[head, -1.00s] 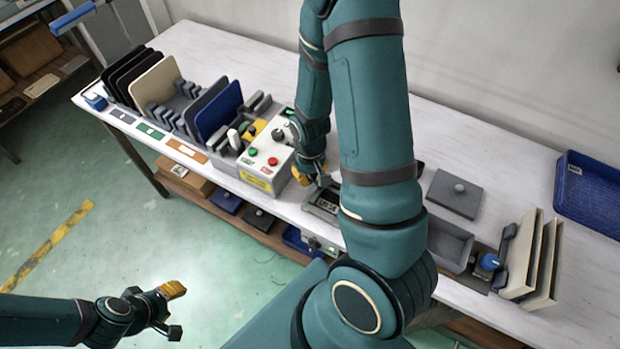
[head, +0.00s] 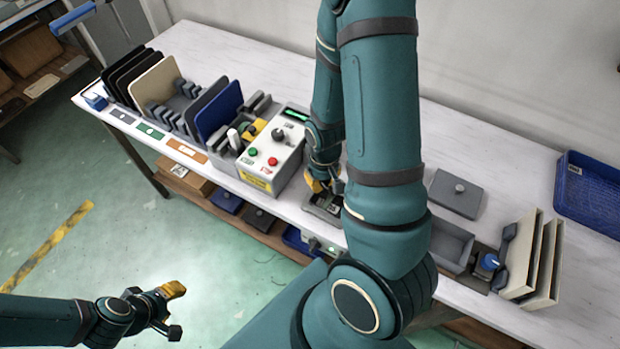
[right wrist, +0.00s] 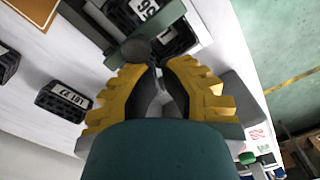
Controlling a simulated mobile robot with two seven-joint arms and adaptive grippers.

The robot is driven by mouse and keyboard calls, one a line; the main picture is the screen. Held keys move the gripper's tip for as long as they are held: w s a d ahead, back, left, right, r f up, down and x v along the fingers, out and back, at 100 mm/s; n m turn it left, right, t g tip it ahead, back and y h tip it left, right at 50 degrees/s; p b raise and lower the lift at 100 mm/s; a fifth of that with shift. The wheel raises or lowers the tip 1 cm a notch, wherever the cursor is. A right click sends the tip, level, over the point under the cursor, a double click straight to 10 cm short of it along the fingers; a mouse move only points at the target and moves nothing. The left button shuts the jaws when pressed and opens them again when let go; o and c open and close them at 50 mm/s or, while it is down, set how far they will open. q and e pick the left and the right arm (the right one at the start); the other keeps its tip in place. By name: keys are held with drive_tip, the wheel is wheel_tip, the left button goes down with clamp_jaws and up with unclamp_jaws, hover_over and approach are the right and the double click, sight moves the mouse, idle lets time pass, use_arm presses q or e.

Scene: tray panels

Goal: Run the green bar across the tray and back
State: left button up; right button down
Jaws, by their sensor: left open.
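In the right wrist view a dark green-grey bar (right wrist: 165,20) with a round knob (right wrist: 135,49) lies across a small tray (right wrist: 200,28) holding black pieces with white labels. My right gripper (right wrist: 160,66) has its yellow fingers apart, tips close to the knob; nothing is clearly held between them. In the head view the right gripper (head: 325,185) is low over the small tray (head: 322,211), partly hidden by my arm, and the bar cannot be made out. My left gripper (head: 178,311) is open and empty over the floor, away from the table.
A control box (head: 270,158) with buttons and a knob stands left of the right gripper. Upright panels (head: 218,110) stand in racks further left. A grey lid (head: 456,193), beige panels (head: 535,260) and a blue basket (head: 590,195) are at the right. The back of the table is clear.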

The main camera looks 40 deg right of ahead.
drive_tip(key=shift+s+d, duration=0.25)
drive_tip(key=shift+s, duration=0.6)
drive_tip(key=shift+s+d, duration=0.2)
drive_tip(key=shift+s, duration=0.65)
drive_tip(key=shift+s+d, duration=0.25)
drive_tip(key=shift+s, duration=0.6)
drive_tip(key=shift+w, duration=0.25)
drive_tip(key=shift+w+a, duration=0.1)
drive_tip(key=shift+w, duration=0.1)
wheel_tip(320, 180, up, 7)
drive_tip(key=p, duration=0.6)
